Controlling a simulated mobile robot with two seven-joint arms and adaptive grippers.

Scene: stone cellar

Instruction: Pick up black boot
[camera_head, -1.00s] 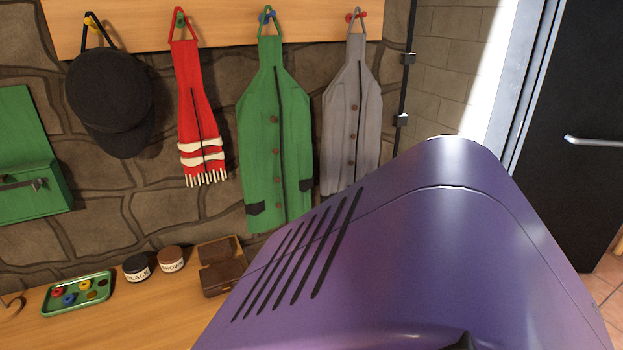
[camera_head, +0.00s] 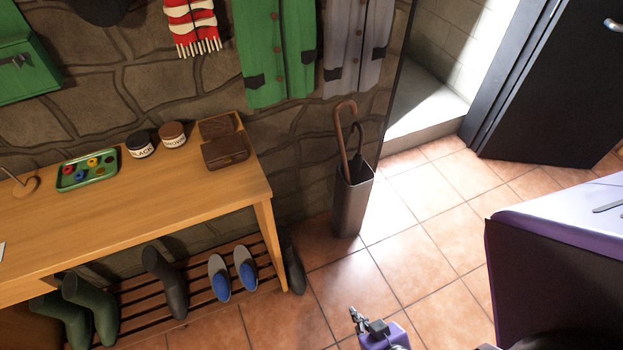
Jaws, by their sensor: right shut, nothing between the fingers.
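A black boot (camera_head: 163,282) stands on the slatted shoe rack under the wooden table. A second dark boot (camera_head: 292,266) stands on the tiles by the table's right front leg, partly hidden by that leg. My right gripper (camera_head: 355,315) shows small at the bottom edge, over the tiles, right of and nearer than both boots. It is shut and empty, and touches neither boot. My left gripper is not in view.
Green boots (camera_head: 90,308) and blue-grey slippers (camera_head: 232,275) flank the black boot on the rack (camera_head: 140,300). The table (camera_head: 130,215) overhangs them. An umbrella stand (camera_head: 352,200) is behind on the right. Tiles (camera_head: 425,220) between it and my purple arm are clear.

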